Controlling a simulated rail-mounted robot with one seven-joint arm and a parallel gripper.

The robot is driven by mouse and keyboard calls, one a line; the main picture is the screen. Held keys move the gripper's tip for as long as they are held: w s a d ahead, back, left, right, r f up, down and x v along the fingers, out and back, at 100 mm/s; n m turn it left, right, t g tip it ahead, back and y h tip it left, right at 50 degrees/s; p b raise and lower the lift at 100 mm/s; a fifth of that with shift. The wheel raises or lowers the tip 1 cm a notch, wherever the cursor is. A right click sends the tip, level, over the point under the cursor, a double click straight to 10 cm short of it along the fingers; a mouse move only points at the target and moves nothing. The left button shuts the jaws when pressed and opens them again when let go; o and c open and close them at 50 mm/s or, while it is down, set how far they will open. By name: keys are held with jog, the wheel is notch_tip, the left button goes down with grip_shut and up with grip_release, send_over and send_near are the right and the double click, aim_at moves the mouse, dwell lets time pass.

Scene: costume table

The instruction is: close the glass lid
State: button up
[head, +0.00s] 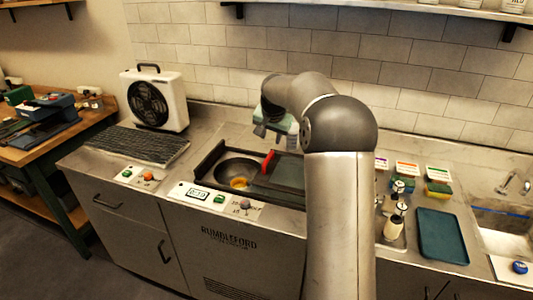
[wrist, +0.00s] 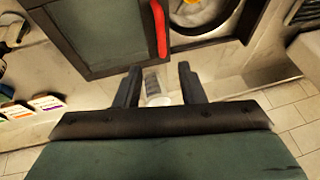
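The glass lid (head: 287,172) is a dark-framed, greenish pane over the right part of a counter well. Its upright red handle (head: 268,161) stands along the pane's left edge. The left part of the well is uncovered, showing a dark round bowl (head: 236,169) with something yellow in it. In the wrist view, the lid (wrist: 95,35) is at upper left, the red handle (wrist: 159,28) at top middle and the uncovered bowl (wrist: 205,12) right of it. My gripper (wrist: 158,82) is open, fingers apart, behind the well and not touching the handle. My arm hides the lid's right end.
A white box fan (head: 155,98) stands on the counter at left, behind a ribbed dark mat (head: 138,146). A control panel (head: 215,198) lies in front of the well. Small boxes, bottles and a blue-green tray (head: 443,236) are at right. The tiled wall is close behind.

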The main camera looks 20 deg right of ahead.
aim_at(268, 157)
jog(key=p+x, duration=0.2)
jog(key=x, duration=1)
jog(key=shift+w+a+f+p, duration=0.1)
jog(key=shift+f+p, duration=0.2)
jog(key=shift+p, duration=0.1)
grip_shut()
